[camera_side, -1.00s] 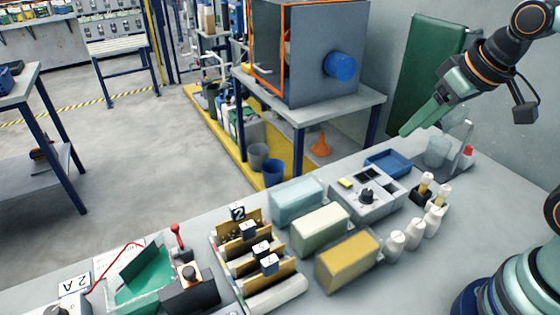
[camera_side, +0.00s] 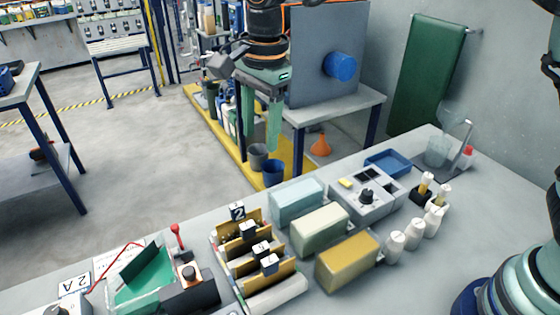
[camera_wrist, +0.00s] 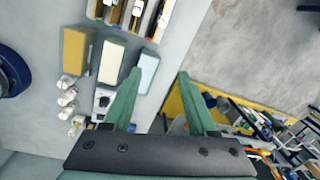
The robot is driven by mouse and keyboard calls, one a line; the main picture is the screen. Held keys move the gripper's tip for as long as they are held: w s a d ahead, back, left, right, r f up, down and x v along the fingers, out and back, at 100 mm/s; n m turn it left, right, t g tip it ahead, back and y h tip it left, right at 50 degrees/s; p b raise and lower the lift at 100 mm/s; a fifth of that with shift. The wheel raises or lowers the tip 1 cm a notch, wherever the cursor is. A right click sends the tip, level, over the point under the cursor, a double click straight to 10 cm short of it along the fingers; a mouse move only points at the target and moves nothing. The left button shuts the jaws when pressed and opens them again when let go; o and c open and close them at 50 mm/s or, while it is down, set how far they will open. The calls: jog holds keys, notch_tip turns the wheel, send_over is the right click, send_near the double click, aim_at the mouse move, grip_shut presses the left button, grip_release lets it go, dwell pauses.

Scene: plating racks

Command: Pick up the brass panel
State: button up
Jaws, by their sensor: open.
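I cannot tell which one the task means. The rack also shows at the top of the wrist view (camera_wrist: 151,18), cut off by the edge. My gripper (camera_side: 261,147), with green fingers, is open and empty. It hangs high above the bench, behind and above the rack in the side view. In the wrist view my gripper (camera_wrist: 160,73) has its fingers spread apart, below the rack in the picture.
Light blue (camera_side: 297,201), cream (camera_side: 319,230) and yellow (camera_side: 348,261) boxes stand right of the rack. A grey device (camera_side: 366,196), white bottles (camera_side: 414,233) and a blue tray (camera_side: 388,164) are further right.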

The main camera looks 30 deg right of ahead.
aim_at(236, 205)
jog(key=a+f+m, duration=0.1)
jog(key=a+f, duration=0.1)
jog(key=f, duration=0.1)
jog(key=a+f+m, duration=0.1)
jog(key=a+f, duration=0.1)
jog(key=f, duration=0.2)
jog(key=a+f+m, duration=0.1)
jog(key=a+f, duration=0.1)
jog(key=f, duration=0.2)
jog(key=shift+a+f+g, duration=0.15)
jog(key=shift+a+g, duration=0.05)
jog(key=shift+g, duration=0.2)
jog(key=shift+s+d+f, duration=0.1)
jog(key=shift+d+f, duration=0.05)
jog(key=shift+f, duration=1.15)
jog(key=shift+s+d+f, duration=0.1)
jog(key=shift+f, duration=1.2)
jog(key=shift+w, duration=0.1)
grip_shut()
